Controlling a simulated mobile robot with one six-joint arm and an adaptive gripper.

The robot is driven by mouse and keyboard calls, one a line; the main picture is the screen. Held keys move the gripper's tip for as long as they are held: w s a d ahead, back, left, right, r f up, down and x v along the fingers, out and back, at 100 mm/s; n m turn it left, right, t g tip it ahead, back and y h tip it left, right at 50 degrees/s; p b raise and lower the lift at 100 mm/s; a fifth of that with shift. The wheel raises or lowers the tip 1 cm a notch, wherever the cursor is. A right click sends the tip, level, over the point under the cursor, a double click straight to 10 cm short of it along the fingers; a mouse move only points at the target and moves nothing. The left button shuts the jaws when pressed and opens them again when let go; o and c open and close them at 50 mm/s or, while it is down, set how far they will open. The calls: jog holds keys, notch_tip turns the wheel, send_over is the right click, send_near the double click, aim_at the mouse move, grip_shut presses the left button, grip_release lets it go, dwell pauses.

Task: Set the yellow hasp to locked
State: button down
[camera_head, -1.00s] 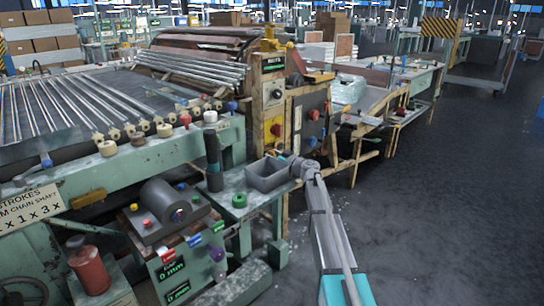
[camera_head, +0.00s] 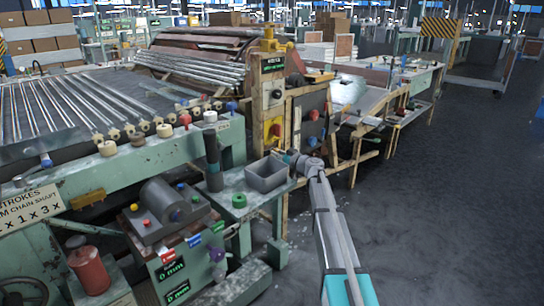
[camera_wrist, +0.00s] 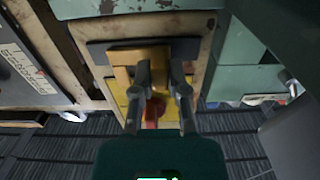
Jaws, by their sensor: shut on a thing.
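The yellow hasp (camera_wrist: 150,55) is a chunky yellow piece in front of a dark plate on a worn beige post, seen in the wrist view. My gripper (camera_wrist: 159,96) has one dark finger on each side of the hasp's projecting part and is shut on it. The fingers hide part of the hasp, so I cannot read its exact position. A red part (camera_wrist: 152,113) shows just below, between the fingers, in front of yellow panelling. In the head view my arm reaches toward the control post, but the fingers are too small to make out.
A roller bed lies left; clear floor (camera_head: 440,200) lies right.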

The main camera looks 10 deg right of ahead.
jog(key=shift+w+d, duration=0.15)
jog(key=shift+d, duration=0.05)
jog(key=c, duration=0.6)
grip_release()
jog(key=shift+c, duration=0.2)
jog(key=v, duration=1.2)
jog(key=shift+a, duration=0.1)
